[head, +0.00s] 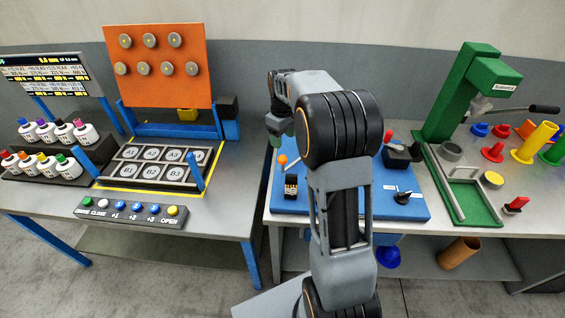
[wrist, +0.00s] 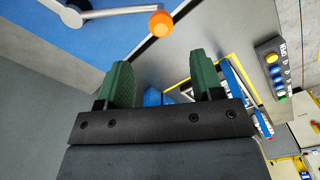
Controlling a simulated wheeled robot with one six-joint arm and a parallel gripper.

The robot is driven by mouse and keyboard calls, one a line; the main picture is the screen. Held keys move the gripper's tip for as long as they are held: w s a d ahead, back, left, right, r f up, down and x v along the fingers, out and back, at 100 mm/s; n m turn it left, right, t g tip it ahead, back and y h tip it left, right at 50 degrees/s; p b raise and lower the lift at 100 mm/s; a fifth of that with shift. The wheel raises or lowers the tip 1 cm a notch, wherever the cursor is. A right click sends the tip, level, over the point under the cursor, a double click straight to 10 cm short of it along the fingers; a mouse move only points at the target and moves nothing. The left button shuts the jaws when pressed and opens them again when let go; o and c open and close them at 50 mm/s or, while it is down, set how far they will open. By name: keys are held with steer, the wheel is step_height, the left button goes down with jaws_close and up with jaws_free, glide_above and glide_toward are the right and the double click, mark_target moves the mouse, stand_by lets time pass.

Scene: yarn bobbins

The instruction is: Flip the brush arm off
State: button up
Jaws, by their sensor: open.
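A grey metal lever arm with an orange knob (wrist: 161,23) reaches across the top of the wrist view over a blue plate. The orange knob also shows in the head view (head: 282,160) at the left side of the blue base plate (head: 405,212). I take this lever to be the brush arm; no label on it is readable. My gripper (wrist: 161,68) is open and empty, its two green fingers apart. The knob lies just beyond the fingertips in the wrist view and is not between them. In the head view my arm hides part of the blue plate and its devices.
A red-tipped lever (head: 388,135) and a dark knob (head: 402,197) stand on the blue plate. A green press (head: 465,95) is at right. The left table holds a button bar (head: 130,211), bobbins and an orange board (head: 158,80). A gap separates the tables.

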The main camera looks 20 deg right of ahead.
mark_target(283, 163)
step_height(283, 163, down, 12)
steer(key=shift+f+p, duration=0.2)
steer(key=shift+p, duration=0.75)
